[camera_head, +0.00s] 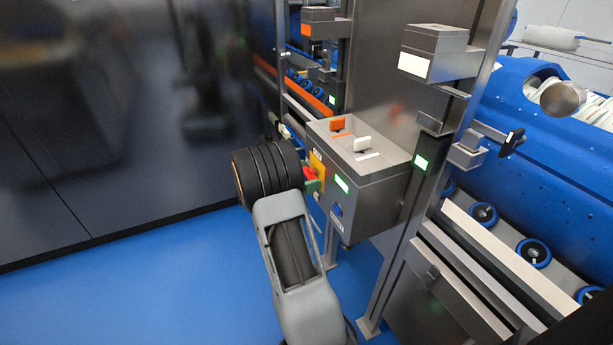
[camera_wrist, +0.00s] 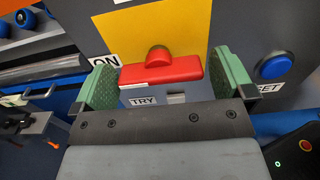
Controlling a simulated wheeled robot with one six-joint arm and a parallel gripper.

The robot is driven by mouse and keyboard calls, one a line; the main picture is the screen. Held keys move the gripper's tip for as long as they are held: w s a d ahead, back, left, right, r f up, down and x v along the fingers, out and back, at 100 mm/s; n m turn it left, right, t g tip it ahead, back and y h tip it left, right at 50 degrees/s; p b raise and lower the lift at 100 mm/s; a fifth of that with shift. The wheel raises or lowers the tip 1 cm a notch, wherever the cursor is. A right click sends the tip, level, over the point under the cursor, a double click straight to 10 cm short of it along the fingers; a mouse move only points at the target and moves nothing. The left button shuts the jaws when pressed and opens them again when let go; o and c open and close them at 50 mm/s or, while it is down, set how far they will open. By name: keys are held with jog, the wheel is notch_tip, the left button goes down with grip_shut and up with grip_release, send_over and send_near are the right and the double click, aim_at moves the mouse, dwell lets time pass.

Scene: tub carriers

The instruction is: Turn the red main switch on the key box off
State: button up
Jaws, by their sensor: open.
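The key box (camera_head: 365,185) is a grey metal case on a post, with a yellow plate (camera_wrist: 168,28) on its front face. The red main switch (camera_wrist: 160,70) sits on this plate, its bar lying nearly level across the wrist view. In the head view the red switch (camera_head: 309,173) shows just past my wrist. My gripper (camera_wrist: 166,76) is open, with one green pad on each side of the red bar. A gap shows at the right pad; the left pad is very close to the bar, and contact there is unclear. An "ON" label (camera_wrist: 104,62) is beside the left pad.
A blue button (camera_wrist: 273,66) with a partly hidden label is to the right, and a "TRY" label (camera_wrist: 143,101) is below the switch. Blue floor (camera_head: 120,290) is clear at left.

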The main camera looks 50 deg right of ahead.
jog(key=c, duration=0.8)
jog(key=shift+o, duration=0.2)
jog(key=m+b, duration=0.1)
jog(key=m, duration=0.1)
jog(key=m+b, duration=0.1)
jog(key=shift+f+m, duration=0.2)
jog(key=shift+m, duration=0.2)
jog(key=m+b, duration=0.5)
jog(key=shift+f, duration=0.1)
jog(key=m+b, duration=0.5)
jog(key=shift+f+m, duration=0.1)
jog(key=shift+m, duration=0.2)
jog(key=m+b, duration=0.3)
jog(key=b, duration=0.1)
jog(key=shift+r, duration=0.2)
jog(key=shift+m, duration=0.4)
